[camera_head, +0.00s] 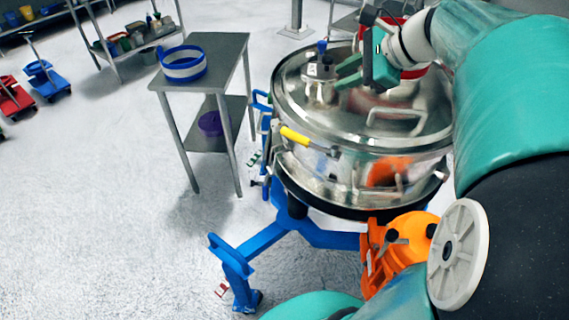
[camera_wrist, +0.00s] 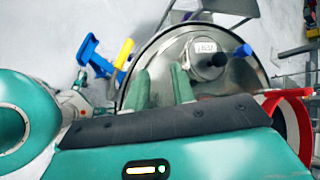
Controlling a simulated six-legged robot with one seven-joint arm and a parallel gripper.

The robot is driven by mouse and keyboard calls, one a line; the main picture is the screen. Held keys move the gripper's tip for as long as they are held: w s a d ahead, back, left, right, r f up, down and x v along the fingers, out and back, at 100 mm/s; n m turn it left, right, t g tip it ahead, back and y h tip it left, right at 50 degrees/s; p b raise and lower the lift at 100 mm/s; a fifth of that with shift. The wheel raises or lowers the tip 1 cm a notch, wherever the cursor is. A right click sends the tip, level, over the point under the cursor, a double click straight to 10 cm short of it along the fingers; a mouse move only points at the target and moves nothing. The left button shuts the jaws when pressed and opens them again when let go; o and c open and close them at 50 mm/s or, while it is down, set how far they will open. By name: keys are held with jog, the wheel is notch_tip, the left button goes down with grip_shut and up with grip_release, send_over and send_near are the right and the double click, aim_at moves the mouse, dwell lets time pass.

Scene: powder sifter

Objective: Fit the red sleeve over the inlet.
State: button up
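The round steel sifter (camera_head: 300,105) has a shiny lid with a short inlet (camera_head: 320,70) at its back left. The inlet (camera_wrist: 207,68) also shows in the wrist view, with a pale label and blue-knobbed fittings around it. A red sleeve (camera_head: 414,73) is at the right behind my wrist, mostly hidden in the head view. Its red rim and pale inside show at the right edge of the wrist view (camera_wrist: 297,118). My gripper (camera_head: 346,73) is above the lid, close to the inlet's right. Its two green fingers (camera_wrist: 160,88) are apart with nothing between them.
A blue-and-white banded ring (camera_head: 183,75) sits on a small grey table (camera_head: 220,50), with a purple round item (camera_head: 210,124) below. The sifter has a yellow handle (camera_head: 295,136), lid handles and a blue frame (camera_head: 262,240).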

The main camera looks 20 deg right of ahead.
jog(key=s+a+f+n+g+h, duration=0.1)
jog(key=s+a+f+n+h, duration=0.1)
jog(key=s+a+f+n, duration=0.3)
jog(key=s+a+f+n+g+h, duration=0.1)
jog(key=s+a+f+n, duration=0.4)
jog(key=a+n, duration=0.9)
jog(key=shift+s+a+f+n+g+h, duration=0.35)
jog(key=shift+s+n+h, duration=0.5)
jog(key=shift+n, duration=0.75)
jog(key=shift+s, duration=0.1)
